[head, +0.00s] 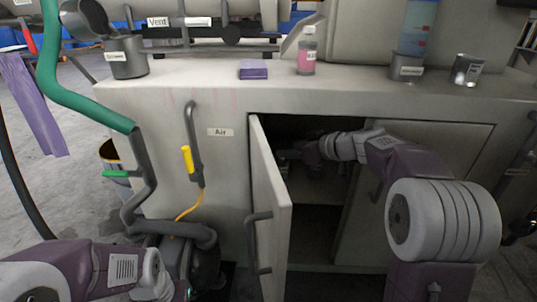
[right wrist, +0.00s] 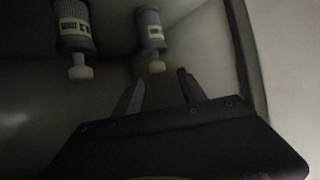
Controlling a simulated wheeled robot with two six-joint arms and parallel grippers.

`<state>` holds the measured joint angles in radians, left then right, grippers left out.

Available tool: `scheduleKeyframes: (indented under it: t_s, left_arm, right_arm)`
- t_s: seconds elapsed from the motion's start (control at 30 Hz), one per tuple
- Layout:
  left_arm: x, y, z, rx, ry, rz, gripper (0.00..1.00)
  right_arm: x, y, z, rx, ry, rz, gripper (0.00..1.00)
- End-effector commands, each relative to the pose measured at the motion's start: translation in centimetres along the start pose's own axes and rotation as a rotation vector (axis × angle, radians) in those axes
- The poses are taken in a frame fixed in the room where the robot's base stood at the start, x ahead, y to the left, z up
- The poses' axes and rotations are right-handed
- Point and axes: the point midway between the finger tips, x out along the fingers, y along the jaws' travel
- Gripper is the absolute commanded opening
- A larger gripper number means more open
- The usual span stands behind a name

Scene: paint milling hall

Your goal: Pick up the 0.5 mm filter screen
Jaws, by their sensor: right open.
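Two grey cylindrical filter screens show in the right wrist view, one at the upper left (right wrist: 75,28) and one at the upper middle (right wrist: 150,32). Each has a pale label and a pale knob at its lower end in the picture. The labels are too blurred to tell which is the 0.5 mm screen. My right gripper (right wrist: 160,90) is open and empty, with its fingertips apart from both screens. In the head view my right gripper (head: 291,152) is inside the dark cabinet, where the screens do not show clearly. Only my left arm shows at the lower left.
The cabinet door (head: 268,210) stands open left of the opening. A purple pad (head: 253,70), a pink bottle (head: 307,52), a labelled cup (head: 127,60) and a can (head: 466,70) stand on the top. A green hose (head: 72,95) hangs at the left.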

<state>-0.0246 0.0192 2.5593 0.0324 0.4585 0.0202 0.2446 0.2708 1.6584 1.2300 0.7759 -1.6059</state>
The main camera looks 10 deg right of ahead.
Motion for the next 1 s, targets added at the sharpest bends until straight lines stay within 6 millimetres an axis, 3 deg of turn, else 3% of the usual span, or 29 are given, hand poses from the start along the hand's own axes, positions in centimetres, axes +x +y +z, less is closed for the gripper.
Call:
scheduleKeyframes:
  t_s: [0.17, 0.37, 0.57, 0.8, 1.0]
  left_arm:
    - [-0.1, 0.0, 0.0, 0.000, -0.001, 0.000, 0.36]
    - [1.3, 0.0, 0.2, 0.000, -0.001, 0.000, 0.36]
    - [1.5, 0.0, 0.2, 0.000, -0.001, 0.000, 0.36]
    - [3.2, -0.1, 0.4, 0.000, -0.001, 0.000, 0.36]
    - [3.2, -0.1, 0.4, 0.000, -0.001, 0.000, 0.36]
  right_arm:
    - [-0.1, 0.9, 0.7, 0.017, -0.010, 0.013, 0.48]
    - [3.1, 0.8, 0.9, 0.016, -0.010, 0.010, 0.48]
    - [3.9, 0.8, 0.8, 0.016, -0.011, 0.013, 0.48]
    - [8.1, 0.4, 0.9, 0.017, -0.012, 0.011, 0.48]
    - [8.8, 0.4, 0.7, 0.017, -0.011, 0.013, 0.48]
